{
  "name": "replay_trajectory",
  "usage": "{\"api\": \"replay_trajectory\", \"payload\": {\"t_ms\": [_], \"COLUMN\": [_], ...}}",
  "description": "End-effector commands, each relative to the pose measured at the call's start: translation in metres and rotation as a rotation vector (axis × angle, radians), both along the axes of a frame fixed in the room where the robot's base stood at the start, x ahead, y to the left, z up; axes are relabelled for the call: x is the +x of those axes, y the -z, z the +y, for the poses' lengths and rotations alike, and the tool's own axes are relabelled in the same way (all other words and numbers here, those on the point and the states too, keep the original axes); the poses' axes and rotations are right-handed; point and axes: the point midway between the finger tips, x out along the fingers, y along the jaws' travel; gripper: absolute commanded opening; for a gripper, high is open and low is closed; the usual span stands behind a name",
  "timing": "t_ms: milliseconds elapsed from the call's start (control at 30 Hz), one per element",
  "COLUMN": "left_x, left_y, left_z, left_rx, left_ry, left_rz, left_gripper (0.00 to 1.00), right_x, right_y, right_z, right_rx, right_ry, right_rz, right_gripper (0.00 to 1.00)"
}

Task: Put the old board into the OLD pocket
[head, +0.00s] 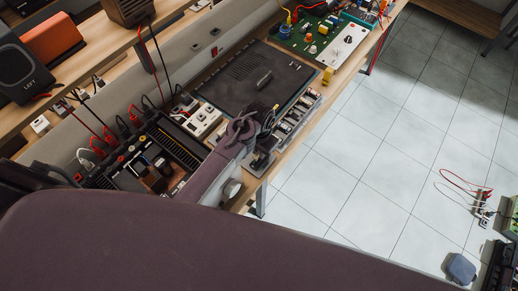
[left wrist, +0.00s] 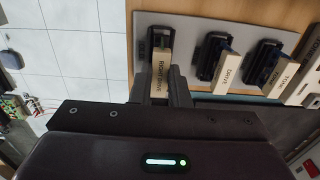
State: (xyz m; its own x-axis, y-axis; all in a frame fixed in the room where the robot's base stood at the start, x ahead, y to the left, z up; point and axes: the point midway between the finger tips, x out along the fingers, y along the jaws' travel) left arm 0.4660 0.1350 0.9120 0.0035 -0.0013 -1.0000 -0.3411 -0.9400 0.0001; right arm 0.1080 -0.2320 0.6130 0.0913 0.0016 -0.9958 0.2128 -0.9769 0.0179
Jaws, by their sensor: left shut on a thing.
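My left gripper (left wrist: 160,98) is shut on a board (left wrist: 160,74) with a tan edge and lettering that seems to read RIGHT DRIVE. The board's far end meets a dark socket (left wrist: 157,40) on a grey panel (left wrist: 187,22); I cannot tell how deep it sits. Two similar boards, lettered something like DRIV (left wrist: 228,68) and TONE (left wrist: 281,70), stand in sockets beside it. In the head view the left gripper (head: 262,160) is at the bench's front edge, small and partly hidden. I see no readable OLD label. My right gripper is not in view.
An opened black chassis (head: 150,155) sits on the bench left of my left arm. A flat black lid (head: 250,78) lies behind the gripper, with a green circuit board (head: 297,35) beyond. A speaker (head: 22,72) stands on the shelf.

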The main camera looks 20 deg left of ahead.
Motion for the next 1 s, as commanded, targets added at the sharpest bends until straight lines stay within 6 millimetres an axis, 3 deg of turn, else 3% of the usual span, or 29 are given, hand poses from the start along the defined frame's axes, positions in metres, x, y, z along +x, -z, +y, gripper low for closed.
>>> {"api": "replay_trajectory", "payload": {"t_ms": [1000], "left_x": [0.0], "left_y": [0.013], "left_z": [0.0], "left_rx": [0.0], "left_ry": [0.0], "left_rz": [0.001], "left_gripper": [0.0], "right_x": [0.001], "right_y": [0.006], "right_z": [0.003], "right_rx": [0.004], "right_ry": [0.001], "right_rz": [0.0], "right_gripper": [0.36]}}
